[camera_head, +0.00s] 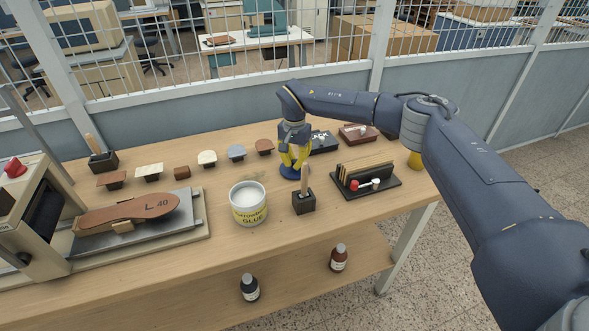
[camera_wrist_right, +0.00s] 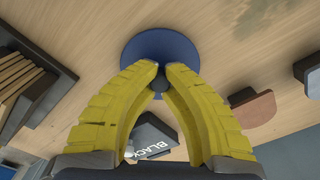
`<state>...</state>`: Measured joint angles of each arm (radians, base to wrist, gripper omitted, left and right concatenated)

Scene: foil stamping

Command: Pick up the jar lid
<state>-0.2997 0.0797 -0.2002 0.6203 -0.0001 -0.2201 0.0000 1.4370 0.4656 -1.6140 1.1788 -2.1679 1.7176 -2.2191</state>
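The jar lid (camera_head: 290,172) is a round dark blue disc lying at the back middle of the table. In the right wrist view the lid (camera_wrist_right: 135,50) shows a dark knob at its centre. My right gripper (camera_head: 294,162) points down over the lid from above. Its yellow fingers (camera_wrist_right: 160,72) come together on both sides of the knob and appear to touch it. The lid looks level and at or very near the table top. An open white glue jar (camera_head: 248,208) with a yellow label stands in front and left of it. My left gripper is not in view.
A black holder with a wooden handle (camera_head: 304,201) stands just in front of the lid. A black rack (camera_head: 365,184) is to the right, a black box (camera_head: 323,145) behind.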

